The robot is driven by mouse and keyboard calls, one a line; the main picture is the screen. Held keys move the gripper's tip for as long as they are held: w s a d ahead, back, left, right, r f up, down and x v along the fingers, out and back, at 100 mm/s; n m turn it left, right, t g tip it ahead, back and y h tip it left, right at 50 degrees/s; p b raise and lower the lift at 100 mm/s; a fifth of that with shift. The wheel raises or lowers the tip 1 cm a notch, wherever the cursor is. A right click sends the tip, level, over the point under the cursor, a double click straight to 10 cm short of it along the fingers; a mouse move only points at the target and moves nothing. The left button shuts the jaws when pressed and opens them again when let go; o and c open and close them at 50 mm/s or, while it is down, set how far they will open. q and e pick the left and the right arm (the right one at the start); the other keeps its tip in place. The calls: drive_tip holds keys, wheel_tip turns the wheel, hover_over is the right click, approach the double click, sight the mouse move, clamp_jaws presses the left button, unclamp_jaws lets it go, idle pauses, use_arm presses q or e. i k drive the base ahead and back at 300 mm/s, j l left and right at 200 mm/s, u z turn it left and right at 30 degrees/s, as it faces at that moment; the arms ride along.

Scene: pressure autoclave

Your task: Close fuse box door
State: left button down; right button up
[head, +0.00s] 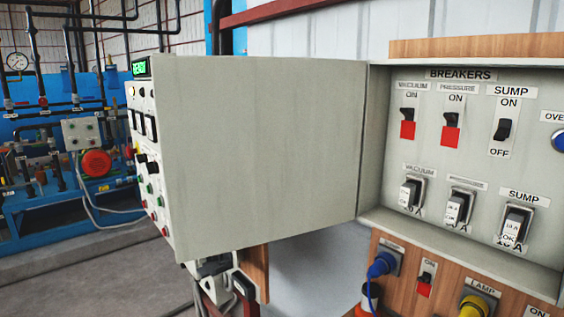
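The fuse box (375,150) is mounted on the right and stands open. It shows breaker switches labelled vacuum, pressure and sump, with fuses below them. Its door (260,150) is a flat, plain grey panel. The door is swung wide open to the left, with its right edge along the box's left side and its free left edge nearer to me. Neither of my grippers can be made out in the head view.
A control panel (146,150) with a green display and several buttons shows at the door's left edge. Below the fuse box, a wooden board (400,290) carries a blue plug (380,266) and a yellow plug (473,307). Blue machinery and pipes stand at the back left.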

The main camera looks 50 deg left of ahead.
sight(255, 150)
drive_tip(key=j, duration=0.75)
drive_tip(key=i+j, duration=0.15)
drive_tip(key=j, duration=1.4)
drive_tip(key=j+z, duration=0.45)
drive_tip(key=j, duration=0.4)
drive_tip(key=k+j+z, duration=0.1)
drive_tip(key=j+z, duration=0.4)
drive_tip(key=j, duration=0.3)
drive_tip(key=z, duration=0.2)
drive_tip(key=k+j+z, duration=0.15)
drive_tip(key=k+j, duration=0.5)
drive_tip(key=j, duration=0.1)
